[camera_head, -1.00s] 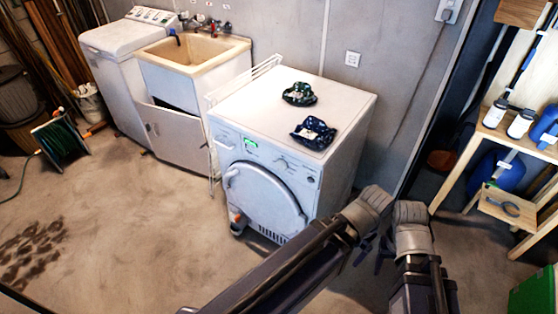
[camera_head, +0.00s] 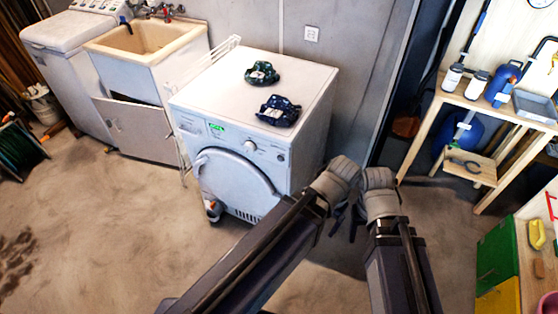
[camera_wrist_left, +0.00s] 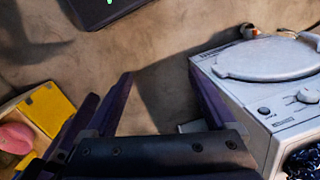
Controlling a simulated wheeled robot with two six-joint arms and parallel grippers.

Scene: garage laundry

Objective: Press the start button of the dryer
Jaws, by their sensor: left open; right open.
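The white dryer (camera_head: 318,125) stands against the back wall in the head view. Its front panel carries a lit green display (camera_head: 216,127), a round knob (camera_head: 249,146) and a small button area (camera_head: 281,156) at the right end. In the left wrist view the dryer's panel appears at the right, with the knob (camera_wrist_left: 306,96) and a small round dark button (camera_wrist_left: 264,110). My left gripper (camera_head: 338,216) is open and empty, in front of the dryer's right side; its two fingers show apart in the left wrist view (camera_wrist_left: 163,90). My right gripper (camera_head: 358,220) is beside it, its fingers partly hidden.
Two dark patterned cloth items (camera_head: 262,73) (camera_head: 278,110) lie on the dryer top. A sink cabinet (camera_head: 130,130) and a washer (camera_head: 60,80) stand left. A wooden shelf (camera_head: 425,140) with bottles and a green-and-yellow unit (camera_head: 497,250) stand right.

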